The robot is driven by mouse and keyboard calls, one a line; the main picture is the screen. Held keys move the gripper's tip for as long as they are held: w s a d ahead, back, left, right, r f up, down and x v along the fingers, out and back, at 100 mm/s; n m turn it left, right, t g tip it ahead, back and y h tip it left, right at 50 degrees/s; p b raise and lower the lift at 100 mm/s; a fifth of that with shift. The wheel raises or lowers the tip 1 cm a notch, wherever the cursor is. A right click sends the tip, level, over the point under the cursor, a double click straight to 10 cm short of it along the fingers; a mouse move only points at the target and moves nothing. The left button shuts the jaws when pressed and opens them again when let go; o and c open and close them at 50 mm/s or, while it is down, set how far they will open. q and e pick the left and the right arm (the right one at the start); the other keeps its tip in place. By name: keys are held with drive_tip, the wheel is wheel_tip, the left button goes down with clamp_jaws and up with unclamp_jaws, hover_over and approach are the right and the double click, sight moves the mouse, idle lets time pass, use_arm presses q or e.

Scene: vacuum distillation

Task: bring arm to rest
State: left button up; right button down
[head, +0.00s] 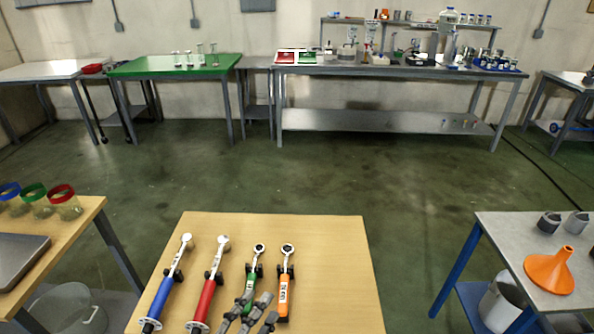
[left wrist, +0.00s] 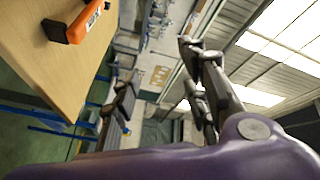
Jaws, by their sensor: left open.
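My left gripper (head: 256,304) shows at the bottom middle of the head view, in front of the near wooden table (head: 330,260). Its grey fingers are apart with nothing between them, and they partly cover the lower part of the green-handled tool (head: 250,283). In the left wrist view the open fingers (left wrist: 158,75) stand on either side of empty space. That view also shows the orange-handled tool (left wrist: 84,22) on the tabletop at upper left. My right gripper is not in view.
A blue-handled tool (head: 162,295), a red-handled tool (head: 206,298) and an orange-handled tool (head: 284,290) lie on the near table. An orange funnel (head: 550,270) sits on the right table. Jars with coloured rims (head: 64,204) stand at left. The green floor (head: 330,165) beyond is clear.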

use_arm(q)
drive_tip(key=s+a+f+n+g+y, duration=0.4)
drive_tip(key=s+a+f+n, duration=0.2)
drive_tip(key=s+f+n, duration=0.2)
drive_tip(key=s+a+f+n+g+y+p, duration=0.1)
drive_tip(key=s+a+f+n+g+y, duration=0.2)
drive_tip(key=s+a+f+n, duration=0.3)
drive_tip(key=s+f+n+y, duration=0.1)
drive_tip(key=s+f+n, duration=0.2)
drive_tip(key=s+f, duration=0.3)
drive_tip(key=shift+s+a+f+g, duration=0.15)
drive_tip(key=shift+f+g, duration=0.25)
drive_tip(key=shift+f, duration=0.55)
drive_tip(key=shift+c, duration=0.5)
